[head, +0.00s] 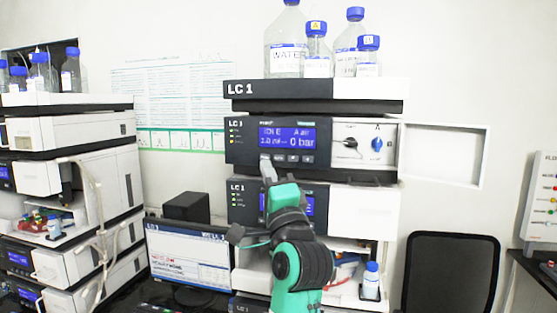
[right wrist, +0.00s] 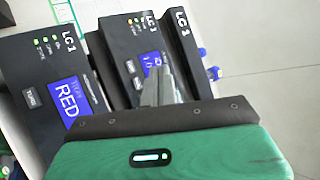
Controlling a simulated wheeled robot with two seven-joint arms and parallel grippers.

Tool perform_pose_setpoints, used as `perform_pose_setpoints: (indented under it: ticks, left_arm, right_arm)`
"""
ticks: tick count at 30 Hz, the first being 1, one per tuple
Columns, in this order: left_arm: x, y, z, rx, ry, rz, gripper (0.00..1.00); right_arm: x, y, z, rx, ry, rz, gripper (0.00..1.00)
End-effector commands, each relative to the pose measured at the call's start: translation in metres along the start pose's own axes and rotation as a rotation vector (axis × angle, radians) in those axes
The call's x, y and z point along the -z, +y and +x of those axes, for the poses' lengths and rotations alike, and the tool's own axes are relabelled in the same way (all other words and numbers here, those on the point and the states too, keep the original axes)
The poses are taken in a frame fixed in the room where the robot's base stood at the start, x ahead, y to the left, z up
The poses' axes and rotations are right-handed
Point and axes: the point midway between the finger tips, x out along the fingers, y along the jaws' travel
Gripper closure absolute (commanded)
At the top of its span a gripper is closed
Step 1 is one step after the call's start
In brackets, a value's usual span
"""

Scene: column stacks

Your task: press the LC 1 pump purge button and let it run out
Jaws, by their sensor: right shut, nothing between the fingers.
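The LC 1 pump (head: 248,128) is the dark-fronted module under the bottle tray. Its blue display (head: 287,137) reads as idle with 0 bar, the rest too small to read surely. A row of small buttons (head: 293,158) sits below the display. My right gripper (head: 267,165) is shut and empty, its tip at the left end of this row, covering the button there. Whether it touches cannot be told. In the right wrist view the shut fingers (right wrist: 163,86) point at the LC 1 panel and partly cover its display (right wrist: 150,66). My left gripper is not in view.
Bottles (head: 287,50) with blue caps stand on the top tray (head: 300,92). A white door (head: 445,156) stands open right of the pump. A lower module (head: 242,202) sits partly behind my right arm. A monitor (head: 188,255) and a second stack (head: 80,130) are at left.

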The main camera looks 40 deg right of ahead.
Motion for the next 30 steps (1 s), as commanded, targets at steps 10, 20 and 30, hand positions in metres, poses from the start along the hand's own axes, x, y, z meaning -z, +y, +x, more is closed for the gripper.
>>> perform_pose_setpoints:
  ticks: [10, 20, 30]
  left_arm:
    - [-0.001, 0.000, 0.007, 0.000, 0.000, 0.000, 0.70]
    - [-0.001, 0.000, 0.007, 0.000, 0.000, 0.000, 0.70]
    - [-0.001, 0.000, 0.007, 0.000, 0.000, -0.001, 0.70]
  right_arm:
    - [0.025, 0.025, 0.035, 0.000, 0.000, -0.001, 1.00]
    - [0.036, 0.035, 0.049, 0.000, 0.001, -0.001, 1.00]
    - [0.036, 0.036, 0.049, 0.000, 0.001, 0.000, 1.00]
